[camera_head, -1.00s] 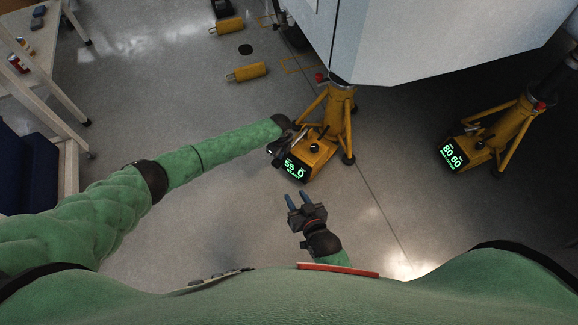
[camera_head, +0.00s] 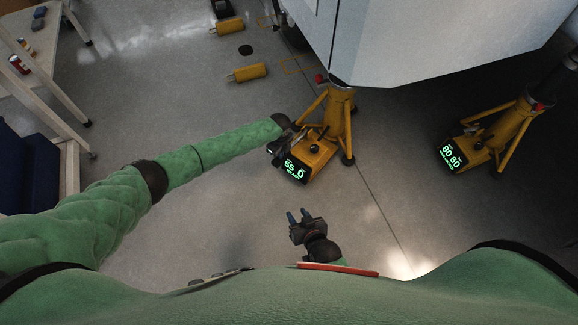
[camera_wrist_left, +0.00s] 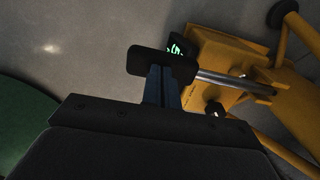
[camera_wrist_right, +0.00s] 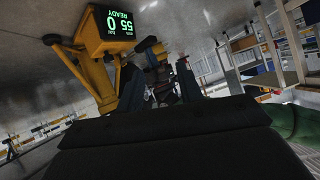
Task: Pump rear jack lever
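The yellow jack (camera_head: 341,125) with a green readout of 55 and 0 stands under the aircraft body; the right wrist view shows READY on its readout (camera_wrist_right: 119,24). In the left wrist view, its lever is a silver rod (camera_wrist_left: 225,82) with a black grip (camera_wrist_left: 146,60). My left gripper (camera_head: 275,147) is at this lever; its blue fingers (camera_wrist_left: 162,86) are close together, and the black grip covers their tips. I cannot tell whether the grip is between them. My right gripper (camera_head: 299,217) is open and empty, apart from the jack, nearer my body.
A second yellow jack (camera_head: 510,125) with its own readout stands to the right. The aircraft body (camera_head: 440,40) overhangs both jacks. Yellow blocks (camera_head: 247,72) lie on the floor behind. A table (camera_head: 35,50) stands at far left. Floor in front of the jack is clear.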

